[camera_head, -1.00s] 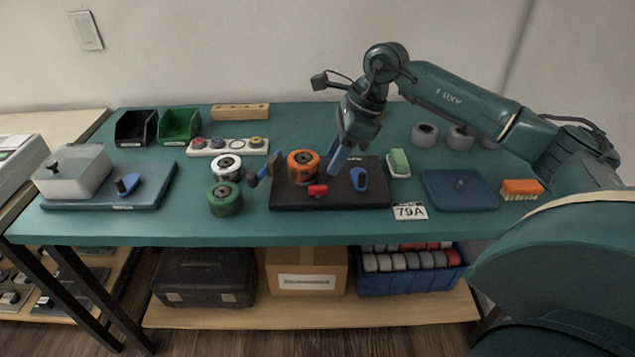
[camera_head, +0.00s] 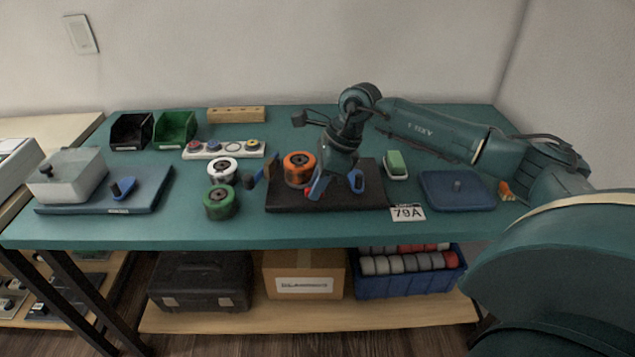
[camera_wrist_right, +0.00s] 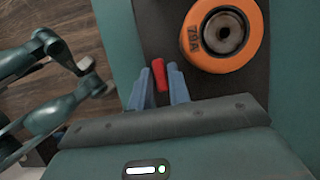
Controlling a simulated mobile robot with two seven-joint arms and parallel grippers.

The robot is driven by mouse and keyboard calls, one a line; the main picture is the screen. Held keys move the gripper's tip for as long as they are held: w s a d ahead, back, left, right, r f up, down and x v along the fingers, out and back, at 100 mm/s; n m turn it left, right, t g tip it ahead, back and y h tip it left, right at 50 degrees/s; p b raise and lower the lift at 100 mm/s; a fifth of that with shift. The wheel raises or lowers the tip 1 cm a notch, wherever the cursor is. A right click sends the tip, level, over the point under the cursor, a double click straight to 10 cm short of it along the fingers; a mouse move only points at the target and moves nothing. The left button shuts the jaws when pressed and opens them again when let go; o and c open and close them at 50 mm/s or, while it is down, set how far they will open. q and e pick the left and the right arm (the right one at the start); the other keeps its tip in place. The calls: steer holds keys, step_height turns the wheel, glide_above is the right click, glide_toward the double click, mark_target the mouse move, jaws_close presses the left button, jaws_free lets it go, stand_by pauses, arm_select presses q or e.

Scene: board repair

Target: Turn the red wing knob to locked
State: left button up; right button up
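The red wing knob (camera_wrist_right: 159,75) sits on the black board beside an orange wheel (camera_wrist_right: 228,36) marked 79A. In the head view only a bit of the red knob (camera_head: 308,192) shows beside my finger. My right gripper (camera_head: 318,188) is low over the front of the black board (camera_head: 340,202). In the right wrist view its blue fingers (camera_wrist_right: 159,88) are apart, one on each side of the red knob. I cannot tell whether they touch it. My left gripper is not in view.
A blue knob (camera_head: 356,181) stands right of my gripper on the same board, and the orange wheel (camera_head: 299,168) is just left. A green wheel (camera_head: 220,202) and white wheel (camera_head: 222,171) stand further left. A green-topped block (camera_head: 396,164) is to the right.

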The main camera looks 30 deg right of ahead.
jaws_close()
